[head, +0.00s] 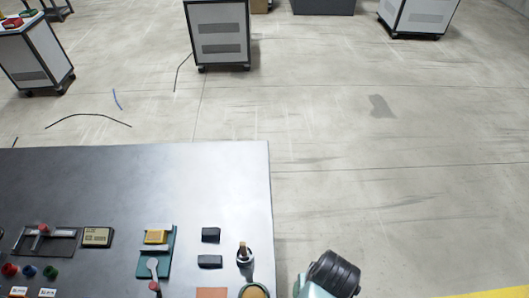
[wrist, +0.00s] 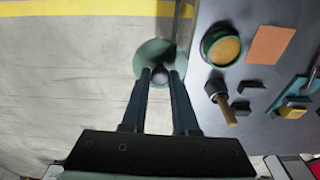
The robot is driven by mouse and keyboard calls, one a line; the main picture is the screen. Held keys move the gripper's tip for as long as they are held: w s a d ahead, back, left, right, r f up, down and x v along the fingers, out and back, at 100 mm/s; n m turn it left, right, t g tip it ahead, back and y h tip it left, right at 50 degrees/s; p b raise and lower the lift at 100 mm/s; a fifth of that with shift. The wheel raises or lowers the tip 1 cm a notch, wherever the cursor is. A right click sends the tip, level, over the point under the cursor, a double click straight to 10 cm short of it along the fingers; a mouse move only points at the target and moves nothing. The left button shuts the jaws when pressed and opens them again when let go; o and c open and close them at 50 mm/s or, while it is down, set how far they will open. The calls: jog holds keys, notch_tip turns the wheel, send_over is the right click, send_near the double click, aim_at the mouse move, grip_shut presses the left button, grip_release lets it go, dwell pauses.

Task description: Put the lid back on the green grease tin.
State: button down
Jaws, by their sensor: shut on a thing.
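The green grease tin (wrist: 205,55) stands open on the table near its edge in the wrist view, with yellow-orange grease inside. Its top also shows at the bottom edge of the head view (head: 244,293). The round green lid (wrist: 148,52) is in my gripper (wrist: 161,75), whose two fingers are shut on its knob. In the wrist view the lid appears left of the tin and apart from it, mostly against the floor beside the table edge. The lid's height cannot be judged. The gripper and lid do not show in the head view.
An orange-brown mat (wrist: 270,44) lies on the tin's other side. Dark blocks (head: 210,262) and a teal fixture (head: 168,240) occupy the table (head: 120,180). The table's far part is clear.

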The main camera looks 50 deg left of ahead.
jog(key=s+a+n+g+p, duration=0.2)
jog(key=s+a+n+p, duration=0.4)
jog(key=s+a+n, duration=0.6)
jog(key=w+f+b, duration=0.1)
jog(key=f, duration=0.1)
jog(key=w+d+f+n+b, duration=0.1)
jog(key=b, duration=0.1)
jog(key=d+f+n+b, duration=0.1)
jog(key=f+b, duration=0.1)
jog(key=shift+w+d+f, duration=0.15)
jog(key=shift+w+f, duration=0.15)
jog(key=shift+w, duration=0.1)
jog(key=shift+f+b, duration=0.75)
jog(key=shift+f, duration=0.05)
jog(key=shift+p, duration=0.5)
jog(key=shift+f, duration=0.15)
dwell(0.3)
dwell(1.0)
